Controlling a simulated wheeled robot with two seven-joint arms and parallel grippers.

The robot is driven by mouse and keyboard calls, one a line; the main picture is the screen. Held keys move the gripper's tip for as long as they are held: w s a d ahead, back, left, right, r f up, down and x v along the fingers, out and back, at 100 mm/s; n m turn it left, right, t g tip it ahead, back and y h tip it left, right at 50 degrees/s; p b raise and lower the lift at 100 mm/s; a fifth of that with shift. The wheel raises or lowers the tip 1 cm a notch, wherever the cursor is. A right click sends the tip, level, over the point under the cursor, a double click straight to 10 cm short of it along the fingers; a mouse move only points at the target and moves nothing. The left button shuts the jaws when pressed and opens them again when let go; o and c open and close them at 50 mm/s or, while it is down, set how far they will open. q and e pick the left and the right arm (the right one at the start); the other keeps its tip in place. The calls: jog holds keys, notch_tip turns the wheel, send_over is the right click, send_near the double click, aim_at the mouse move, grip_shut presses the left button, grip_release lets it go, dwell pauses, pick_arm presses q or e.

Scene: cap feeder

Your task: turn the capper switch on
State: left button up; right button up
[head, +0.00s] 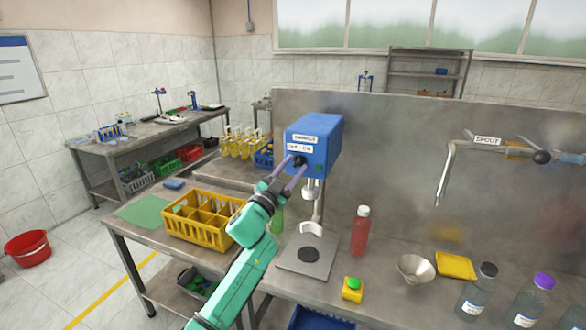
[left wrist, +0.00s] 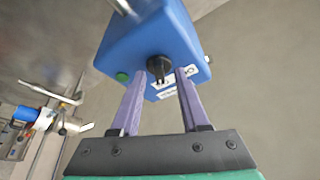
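The blue capper (head: 316,135) stands at the back of the steel bench, with labels on its front. Its black switch knob (head: 299,160) is on the front face, and it shows in the left wrist view (left wrist: 159,66) with a small green button to its left. My left gripper (head: 290,172) is open, its two purple fingers reaching up toward the knob. In the left wrist view the fingertips (left wrist: 159,74) lie on either side of the knob. I cannot tell whether they touch it. My right gripper is not in view.
Below the capper is a base plate (head: 292,264) with a dark disc. A red bottle (head: 360,232) and a yellow box with a green button (head: 352,290) stand to its right. A yellow crate (head: 190,236) is left of my arm.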

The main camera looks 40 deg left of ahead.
pick_arm(q)
jog(key=shift+s, duration=0.1)
jog(key=b+v, duration=0.5)
jog(key=v, duration=0.9)
jog(key=shift+s+f, duration=0.15)
